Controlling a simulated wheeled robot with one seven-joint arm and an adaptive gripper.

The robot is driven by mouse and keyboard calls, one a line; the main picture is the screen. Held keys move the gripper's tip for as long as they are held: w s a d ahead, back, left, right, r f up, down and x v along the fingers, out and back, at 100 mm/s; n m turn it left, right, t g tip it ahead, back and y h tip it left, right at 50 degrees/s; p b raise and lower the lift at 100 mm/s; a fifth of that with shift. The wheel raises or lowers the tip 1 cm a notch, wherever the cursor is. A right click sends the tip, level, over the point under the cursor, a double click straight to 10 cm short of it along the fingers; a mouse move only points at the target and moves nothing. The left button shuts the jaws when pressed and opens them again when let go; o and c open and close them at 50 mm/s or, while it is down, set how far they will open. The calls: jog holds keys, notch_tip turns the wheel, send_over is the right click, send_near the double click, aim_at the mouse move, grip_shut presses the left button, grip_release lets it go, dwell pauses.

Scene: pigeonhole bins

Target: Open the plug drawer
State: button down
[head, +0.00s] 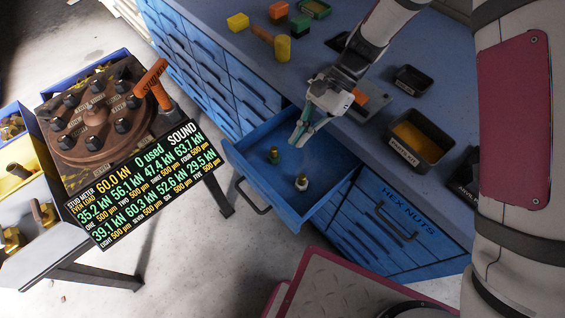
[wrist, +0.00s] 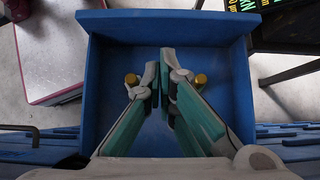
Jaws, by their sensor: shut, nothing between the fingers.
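The blue drawer (head: 243,150) is pulled out from the blue cabinet, with a dark bar handle (head: 249,196) on its front. Its label is not readable, so I cannot tell if it is the plug drawer. Two small plugs stand in it, a green and brass one (head: 273,155) and a pale and brass one (head: 301,182). My gripper (head: 298,135) is shut and empty above the open drawer. In the wrist view my gripper (wrist: 165,75) points into the drawer (wrist: 110,50), and brass tops (wrist: 131,79) show on both sides of the fingers.
A drawer labelled HEX NUTS (head: 408,212) is shut at the right. The cabinet top holds a mallet (head: 272,43), small blocks and a black tray (head: 416,135).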

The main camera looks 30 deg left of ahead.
jog(key=f, duration=0.2)
send_over(276, 184)
notch_tip(276, 184, down, 6)
jog(key=shift+f, duration=0.25)
